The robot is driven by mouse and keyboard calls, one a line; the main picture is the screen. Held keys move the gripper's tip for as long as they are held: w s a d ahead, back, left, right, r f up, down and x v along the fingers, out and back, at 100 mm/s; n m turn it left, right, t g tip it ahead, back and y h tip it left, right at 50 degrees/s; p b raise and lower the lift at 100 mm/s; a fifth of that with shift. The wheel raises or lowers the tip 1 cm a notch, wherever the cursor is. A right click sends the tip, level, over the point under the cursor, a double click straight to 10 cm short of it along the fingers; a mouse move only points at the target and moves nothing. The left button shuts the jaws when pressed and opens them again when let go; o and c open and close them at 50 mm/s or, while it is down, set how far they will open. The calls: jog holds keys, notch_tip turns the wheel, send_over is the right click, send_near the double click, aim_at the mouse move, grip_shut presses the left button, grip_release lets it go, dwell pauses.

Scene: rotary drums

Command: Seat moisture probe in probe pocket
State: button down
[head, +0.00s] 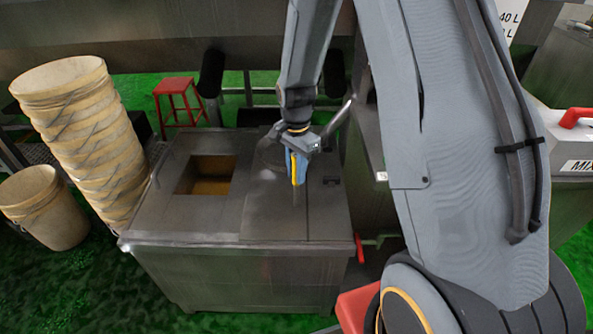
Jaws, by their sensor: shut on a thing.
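My gripper (297,170) hangs over the right half of a steel box-like machine, with blue and yellow parts at its end. It is shut on what looks like the moisture probe (296,199), a thin grey rod pointing down. The gripper hides most of the probe. I cannot tell whether the rod's tip touches the lid. A small dark fitting (331,181) sits on the lid to the right of the gripper; I cannot tell if it is the probe pocket. No pocket is clearly seen.
The steel machine (200,277) has a square opening (208,176) on its left top. Stacked tan buckets (92,135) and a single bucket (43,206) stand left. A red stool (178,102) stands behind. A red handle (359,248) is at the machine's right edge.

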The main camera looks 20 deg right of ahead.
jog(key=c, duration=2)
grip_release()
jog(key=shift+f, duration=0.15)
jog(key=o, duration=0.4)
jog(key=shift+o, duration=0.2)
